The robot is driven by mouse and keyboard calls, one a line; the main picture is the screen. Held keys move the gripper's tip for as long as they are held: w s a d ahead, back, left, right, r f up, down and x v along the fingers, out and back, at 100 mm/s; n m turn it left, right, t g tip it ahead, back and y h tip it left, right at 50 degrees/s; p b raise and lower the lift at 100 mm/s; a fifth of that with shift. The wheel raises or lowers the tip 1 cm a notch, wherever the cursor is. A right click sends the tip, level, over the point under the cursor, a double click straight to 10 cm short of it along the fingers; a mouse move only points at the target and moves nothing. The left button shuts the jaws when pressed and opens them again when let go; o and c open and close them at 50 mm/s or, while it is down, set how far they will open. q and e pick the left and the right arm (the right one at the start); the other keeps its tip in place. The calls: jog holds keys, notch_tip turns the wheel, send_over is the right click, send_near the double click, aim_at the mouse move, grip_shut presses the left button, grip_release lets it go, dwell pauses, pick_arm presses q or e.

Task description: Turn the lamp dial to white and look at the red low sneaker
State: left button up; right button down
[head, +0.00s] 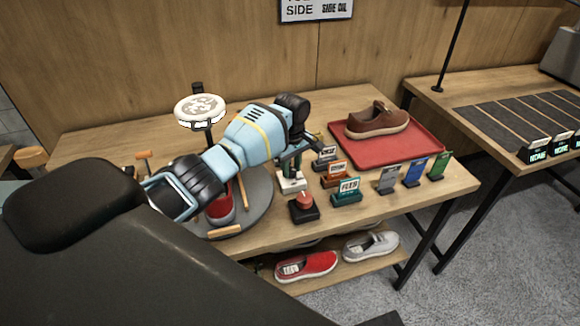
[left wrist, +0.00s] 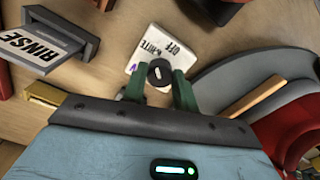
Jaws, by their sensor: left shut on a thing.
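My left gripper (head: 292,160) reaches down over the white lamp dial base (head: 292,184) on the table. In the left wrist view its two green fingers (left wrist: 158,90) are shut on the dark round dial knob (left wrist: 160,72). The white dial plate (left wrist: 148,42) shows the words OFF and WHITE and a bit of purple lettering; the knob's setting is hard to read. The round lamp head (head: 200,108) stands behind my arm. A red sneaker (head: 220,210) sits on the grey turntable (head: 262,192), mostly hidden by my left arm; part of it shows in the left wrist view (left wrist: 290,140).
A red button on a black base (head: 304,204) and several labelled card holders (head: 347,190) stand right of the dial. A brown shoe (head: 376,120) is on a red tray (head: 420,147).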

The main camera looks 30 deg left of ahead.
aim_at(291, 169)
pick_arm(q)
jog(key=shift+n, duration=1.1)
jog(key=o, duration=1)
jog(key=shift+r, duration=3.95)
jog(key=shift+f, duration=0.1)
